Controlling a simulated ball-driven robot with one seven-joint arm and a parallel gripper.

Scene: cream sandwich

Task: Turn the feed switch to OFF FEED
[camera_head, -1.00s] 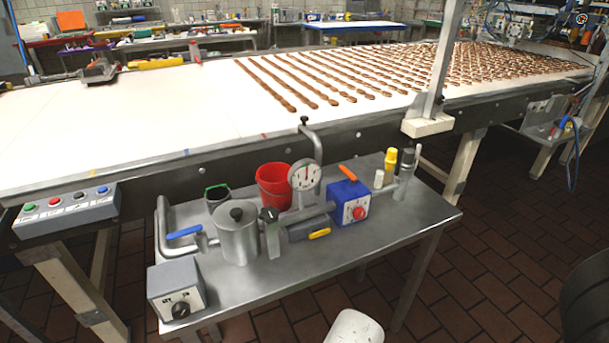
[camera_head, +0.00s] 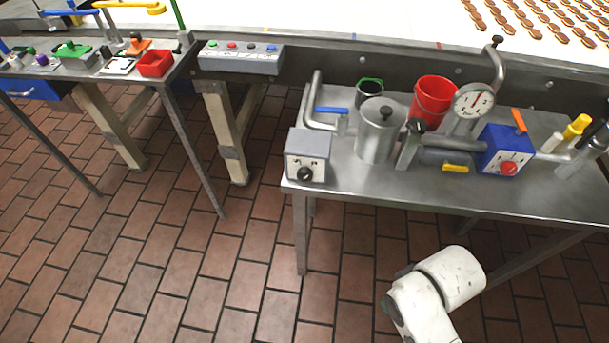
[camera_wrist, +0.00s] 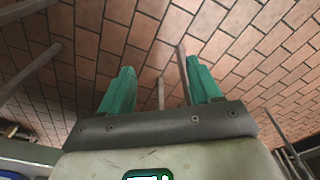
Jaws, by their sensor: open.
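A grey box with a black rotary knob (camera_head: 306,174), which looks like the feed switch, sits at the front left corner of the steel table (camera_head: 400,185). Small marks show around the knob, but they are too small to read, and I cannot tell its setting. My gripper (camera_wrist: 160,82) shows in the wrist view with two teal fingers apart and nothing between them. It faces the tiled floor and table legs. In the head view my white arm shows at the bottom, in front of the table and right of the switch box; my fingers are not visible there.
Beside the switch box stand a metal pot (camera_head: 376,135), a red bucket (camera_head: 432,102), a dial gauge (camera_head: 473,102) and a blue box with a red knob (camera_head: 503,150). A button panel (camera_head: 240,57) is behind left. The floor (camera_head: 150,240) at front left is clear.

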